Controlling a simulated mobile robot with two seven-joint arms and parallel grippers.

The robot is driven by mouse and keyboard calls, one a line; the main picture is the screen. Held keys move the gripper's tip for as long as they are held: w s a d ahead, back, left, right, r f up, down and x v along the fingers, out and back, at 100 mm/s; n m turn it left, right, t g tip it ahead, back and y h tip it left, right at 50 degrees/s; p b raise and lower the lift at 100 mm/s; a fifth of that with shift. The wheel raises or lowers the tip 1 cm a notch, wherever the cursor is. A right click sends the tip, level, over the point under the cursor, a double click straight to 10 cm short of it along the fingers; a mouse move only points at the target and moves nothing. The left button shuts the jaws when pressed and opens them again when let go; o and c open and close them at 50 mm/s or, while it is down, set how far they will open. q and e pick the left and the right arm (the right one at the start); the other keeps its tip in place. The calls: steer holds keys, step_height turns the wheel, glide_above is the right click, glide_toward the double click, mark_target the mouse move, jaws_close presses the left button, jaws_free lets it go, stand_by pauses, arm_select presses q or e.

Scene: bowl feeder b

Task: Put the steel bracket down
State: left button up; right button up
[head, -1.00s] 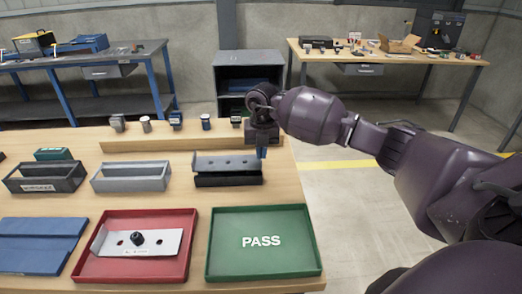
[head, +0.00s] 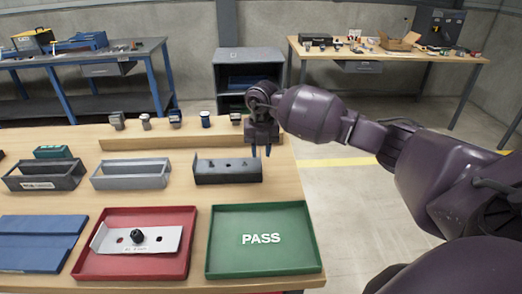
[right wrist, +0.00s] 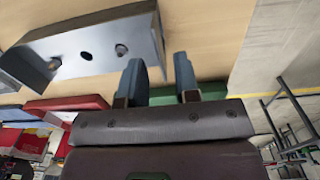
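The steel bracket (head: 227,163) sits low on the dark fixture (head: 228,178) at the back right of the table. In the right wrist view the bracket (right wrist: 100,48) is a grey channel with holes and what look like pins in it. My right gripper (head: 261,151) is at the bracket's right end in the head view. In the wrist view its two blue fingers (right wrist: 160,78) are spread with nothing between them, and the bracket lies beside them, to the left. My left gripper is not in view.
A green PASS tray (head: 219,262) is empty at the front right. A red tray (head: 181,268) holds another bracket with a black knob. Grey (head: 131,182) and black (head: 45,183) bins stand to the left. A wooden rail (head: 160,142) with small blocks runs behind.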

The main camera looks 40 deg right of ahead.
step_height(320, 180, up, 13)
stand_by(0.4)
steer(key=shift+d+f, duration=0.1)
stand_by(0.6)
steer(key=shift+s, duration=0.1)
